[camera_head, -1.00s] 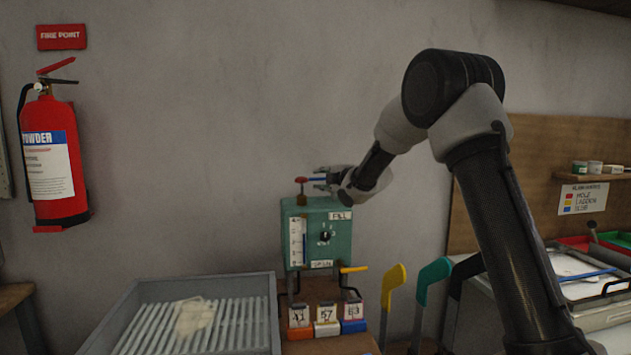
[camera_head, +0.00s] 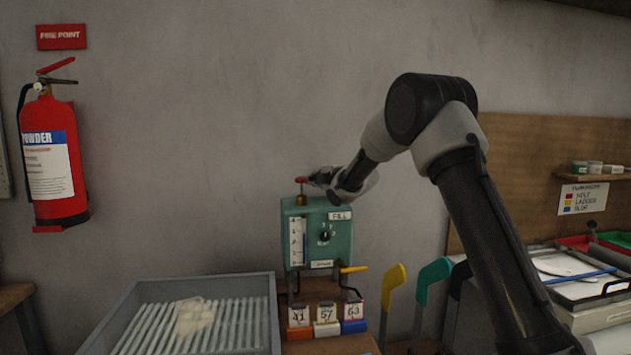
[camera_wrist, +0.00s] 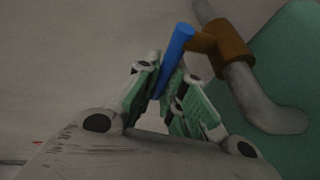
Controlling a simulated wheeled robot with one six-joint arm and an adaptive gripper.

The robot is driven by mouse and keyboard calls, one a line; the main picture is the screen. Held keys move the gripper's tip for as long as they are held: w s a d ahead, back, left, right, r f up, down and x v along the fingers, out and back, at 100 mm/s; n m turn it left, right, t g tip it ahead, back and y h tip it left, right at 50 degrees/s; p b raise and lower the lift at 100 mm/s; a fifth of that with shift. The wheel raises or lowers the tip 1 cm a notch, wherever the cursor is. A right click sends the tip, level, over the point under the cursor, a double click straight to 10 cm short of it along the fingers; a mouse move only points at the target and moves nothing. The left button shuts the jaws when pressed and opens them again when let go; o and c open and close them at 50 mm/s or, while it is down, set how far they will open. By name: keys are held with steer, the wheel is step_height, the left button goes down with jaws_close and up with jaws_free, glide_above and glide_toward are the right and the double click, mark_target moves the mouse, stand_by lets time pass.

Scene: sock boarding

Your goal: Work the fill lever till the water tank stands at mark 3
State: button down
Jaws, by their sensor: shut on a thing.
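The teal water tank (camera_head: 340,238) stands on the bench, with a white gauge strip (camera_head: 297,242) on its front left. The gauge marks and water level are too small to read. A FILL label (camera_head: 340,215) is at its upper right. The blue fill lever (camera_wrist: 176,48) shows in the wrist view, joined to a brown pivot (camera_wrist: 228,47) on a grey pipe. My gripper (camera_head: 322,178) is at the tank's top, and in the wrist view its fingers (camera_wrist: 166,82) are shut on the lever. The fingers hide part of the lever.
A red-topped fitting (camera_head: 302,181) rises from the tank's top left. A ribbed grey tray (camera_head: 130,310) stands left, numbered tags (camera_head: 326,313) below, coloured boards (camera_head: 430,275) right.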

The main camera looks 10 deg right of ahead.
steer(key=shift+d, duration=0.1)
steer(key=shift+s+d+r+n+g+y, duration=0.1)
steer(key=shift+s+n+g+y, duration=0.1)
steer(key=shift+n+y, duration=0.2)
steer(key=shift+s+d+n+g+y, duration=0.1)
steer(key=shift+n+g+y, duration=0.1)
steer(key=shift+n+y, duration=0.15)
steer(key=shift+s+n+g+y, duration=0.2)
steer(key=shift+n+g+y, duration=0.2)
steer(key=shift+n+y, duration=0.25)
steer(key=shift+s+a+n+g+y, duration=0.2)
steer(key=shift+n+g+y, duration=0.1)
steer(key=shift+g+y, duration=0.15)
steer(key=c, duration=1.5)
jaws_free()
